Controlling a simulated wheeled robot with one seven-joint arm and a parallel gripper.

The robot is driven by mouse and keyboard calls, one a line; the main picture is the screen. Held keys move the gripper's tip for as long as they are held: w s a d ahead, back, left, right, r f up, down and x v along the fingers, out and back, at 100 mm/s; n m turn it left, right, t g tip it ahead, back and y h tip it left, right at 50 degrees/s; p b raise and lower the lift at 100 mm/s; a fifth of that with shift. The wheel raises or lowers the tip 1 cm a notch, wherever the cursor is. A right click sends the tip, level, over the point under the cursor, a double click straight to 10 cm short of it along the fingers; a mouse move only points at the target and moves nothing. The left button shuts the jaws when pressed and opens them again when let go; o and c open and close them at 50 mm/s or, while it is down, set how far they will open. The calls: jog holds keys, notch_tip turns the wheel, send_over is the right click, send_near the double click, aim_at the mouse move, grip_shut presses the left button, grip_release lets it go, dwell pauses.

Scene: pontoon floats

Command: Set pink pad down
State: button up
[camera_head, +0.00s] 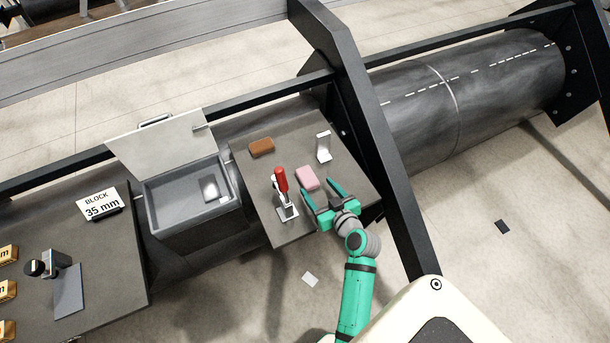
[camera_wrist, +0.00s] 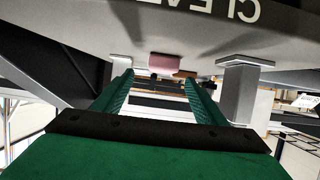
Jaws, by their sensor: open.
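The pink pad (camera_head: 307,177) lies on the dark tabletop (camera_head: 262,190), between the red-handled clamp and the white bracket. My gripper (camera_head: 317,186) is open, its two green fingers spread and pointing towards the pad. Nothing shows held between the fingers. In the wrist view the pad (camera_wrist: 165,62) shows just beyond the open fingertips (camera_wrist: 158,76), apart from them. That view looks upside down, with the grey surface at the top.
A red-handled clamp (camera_head: 281,181) stands close left of my fingers. A white bracket (camera_head: 323,147) stands behind the pad, and a brown block (camera_head: 261,147) lies back left. An open grey box (camera_head: 185,220) is further left. A black slanted beam (camera_head: 372,140) rises at right.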

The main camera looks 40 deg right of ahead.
aim_at(308, 177)
jog(key=x, duration=0.3)
jog(key=shift+r, duration=0.1)
jog(key=shift+x, duration=2.75)
jog(key=shift+w+a+r, duration=0.1)
jog(key=shift+a+r, duration=0.05)
jog(key=shift+a, duration=0.05)
jog(key=c, duration=1.2)
jog(key=shift+r, duration=0.1)
notch_tip(308, 177, up, 10)
jog(key=shift+f, duration=0.1)
